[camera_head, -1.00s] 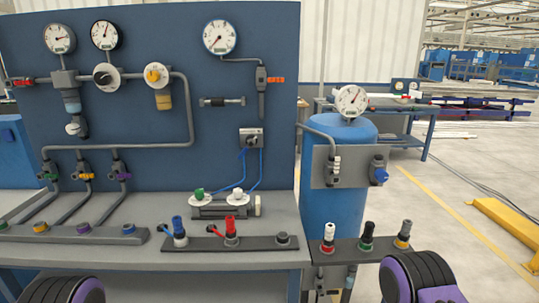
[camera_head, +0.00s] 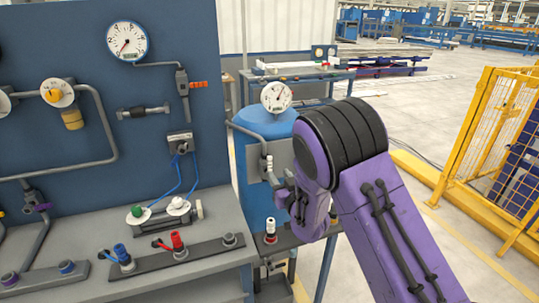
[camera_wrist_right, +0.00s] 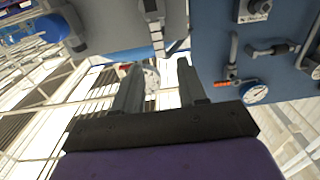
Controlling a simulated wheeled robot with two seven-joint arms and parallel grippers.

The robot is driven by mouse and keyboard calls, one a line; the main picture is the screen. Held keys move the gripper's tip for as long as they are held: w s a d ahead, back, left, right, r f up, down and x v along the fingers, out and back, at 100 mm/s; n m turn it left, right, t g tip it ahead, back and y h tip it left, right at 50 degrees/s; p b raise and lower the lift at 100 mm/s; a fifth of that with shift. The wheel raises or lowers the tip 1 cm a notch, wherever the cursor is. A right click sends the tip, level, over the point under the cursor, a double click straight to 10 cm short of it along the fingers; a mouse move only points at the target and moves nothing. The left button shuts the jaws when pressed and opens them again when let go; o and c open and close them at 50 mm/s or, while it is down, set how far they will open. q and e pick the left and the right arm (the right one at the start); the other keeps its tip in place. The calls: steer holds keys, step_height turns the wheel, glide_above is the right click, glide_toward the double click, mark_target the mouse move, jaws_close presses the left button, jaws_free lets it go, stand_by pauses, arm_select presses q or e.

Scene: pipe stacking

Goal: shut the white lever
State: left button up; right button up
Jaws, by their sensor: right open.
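The white lever (camera_head: 269,163) sits on a valve on the grey plate (camera_head: 251,160) in front of the blue tank (camera_head: 256,131). In the right wrist view the ribbed white lever (camera_wrist_right: 157,41) hangs from its grey valve body, and its end appears just beyond the gap between my fingers. My right gripper (camera_head: 281,185) is at the plate, close beside the lever. In the wrist view my right gripper (camera_wrist_right: 160,66) is open, with nothing between its fingers. My purple right arm hides the right part of the plate. My left gripper is out of view.
A white gauge (camera_head: 276,96) tops the tank. A blue fitting (camera_wrist_right: 62,25) is on the plate in the wrist view. A blue panel (camera_head: 160,80) with pipes and a workbench (camera_head: 205,275) stand left. A yellow fence (camera_head: 490,125) is at right, with open floor between.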

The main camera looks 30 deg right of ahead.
mark_target(270, 163)
steer(key=p+x, duration=0.3)
steer(key=x, duration=0.7)
steer(key=shift+s+d+f, duration=0.1)
steer(key=shift+d+f, duration=0.05)
steer(key=shift+c, duration=0.3)
jaws_close()
